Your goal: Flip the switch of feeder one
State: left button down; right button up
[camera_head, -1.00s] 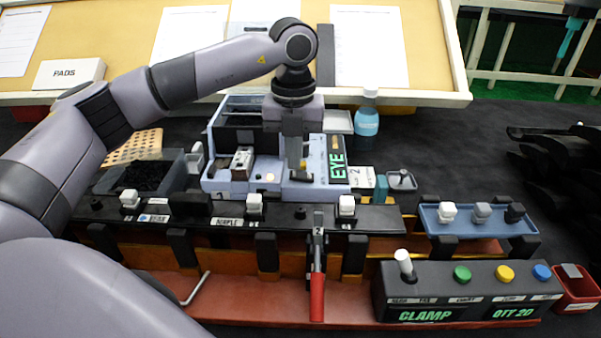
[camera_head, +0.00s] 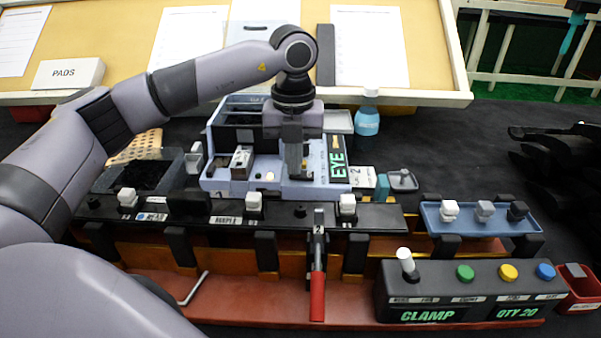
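A pale blue feeder unit (camera_head: 215,184) with a green "EYE" display (camera_head: 337,162) stands behind the black rail. A small grey and black block (camera_head: 242,159) and a pale round button (camera_head: 268,177) show on it. I cannot tell which part is the switch of feeder one. My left gripper (camera_head: 295,172) points down over the middle of the unit, right of the block and button. Its fingers look close together, but I cannot see the gap between them. It hides part of the unit, and contact is unclear.
A black rail (camera_head: 275,222) with white clips and a red-handled clamp (camera_head: 317,290) lies in front. A black control box (camera_head: 425,275) with a white lever and coloured buttons stands front right. A blue tray (camera_head: 478,228) and a blue bottle (camera_head: 366,122) are nearby.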

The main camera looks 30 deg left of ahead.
pick_arm(q)
jog(key=shift+f, duration=0.2)
jog(key=shift+r, duration=0.15)
notch_tip(320, 180, up, 7)
jog(key=p, duration=0.5)
dwell(0.7)
